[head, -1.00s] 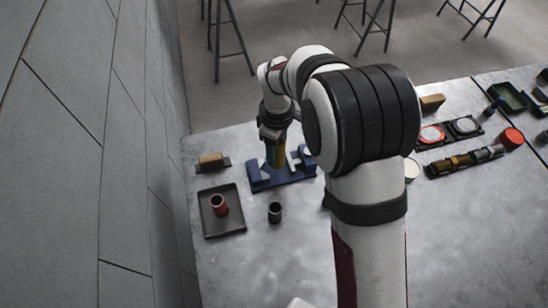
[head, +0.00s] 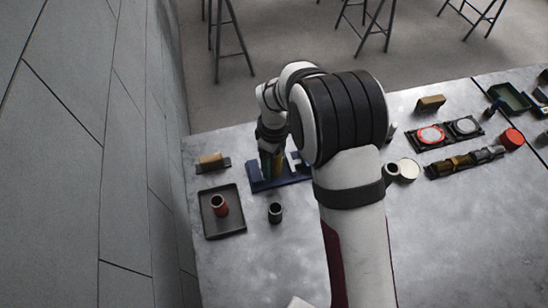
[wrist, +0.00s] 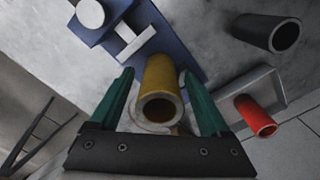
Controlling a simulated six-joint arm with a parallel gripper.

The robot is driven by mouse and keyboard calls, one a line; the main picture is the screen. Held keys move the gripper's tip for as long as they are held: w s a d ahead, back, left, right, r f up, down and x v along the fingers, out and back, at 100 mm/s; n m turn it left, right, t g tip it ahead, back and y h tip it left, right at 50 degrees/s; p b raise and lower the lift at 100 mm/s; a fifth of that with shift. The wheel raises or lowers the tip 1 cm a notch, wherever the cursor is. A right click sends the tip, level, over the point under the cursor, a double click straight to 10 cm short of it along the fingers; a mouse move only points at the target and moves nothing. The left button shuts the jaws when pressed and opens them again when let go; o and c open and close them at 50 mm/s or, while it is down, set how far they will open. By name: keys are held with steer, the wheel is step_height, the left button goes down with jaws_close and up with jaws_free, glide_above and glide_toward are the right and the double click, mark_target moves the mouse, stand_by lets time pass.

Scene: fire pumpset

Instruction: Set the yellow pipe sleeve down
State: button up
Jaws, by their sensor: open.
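The yellow pipe sleeve (wrist: 161,79) stands between the green fingers of my gripper (wrist: 156,75) in the wrist view, its open end toward the camera. The fingers are apart, with a narrow gap on each side of the sleeve. In the head view my gripper (head: 271,158) points down over the blue fixture (head: 289,181), which also shows in the wrist view (wrist: 177,42). The sleeve's lower end is at the fixture's edge in the wrist view; I cannot tell exactly what it rests on.
A red sleeve (head: 219,205) stands in a dark tray (head: 236,226) in front of the fixture. A dark grey sleeve (head: 275,213) stands beside the tray. A tan block (head: 210,159) lies to the left. The front of the table is clear.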

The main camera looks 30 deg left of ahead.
step_height(320, 180, up, 12)
steer(key=shift+d+r, duration=0.2)
steer(key=shift+r, duration=0.1)
steer(key=s+d+r+m, duration=0.3)
steer(key=d+m, duration=0.2)
steer(key=d, duration=0.2)
steer(key=s+d+r+m+y, duration=0.1)
steer(key=s+d+r+m, duration=0.15)
steer(key=d+m, duration=0.4)
steer(key=s+d+r+m, duration=0.2)
steer(key=s+d+m, duration=0.2)
steer(key=d, duration=0.4)
steer(key=s+d+f+m, duration=0.2)
steer(key=s+d+m, duration=0.3)
steer(key=s+m, duration=0.3)
steer(key=shift+s+y, duration=0.4)
steer(key=shift+s, duration=0.4)
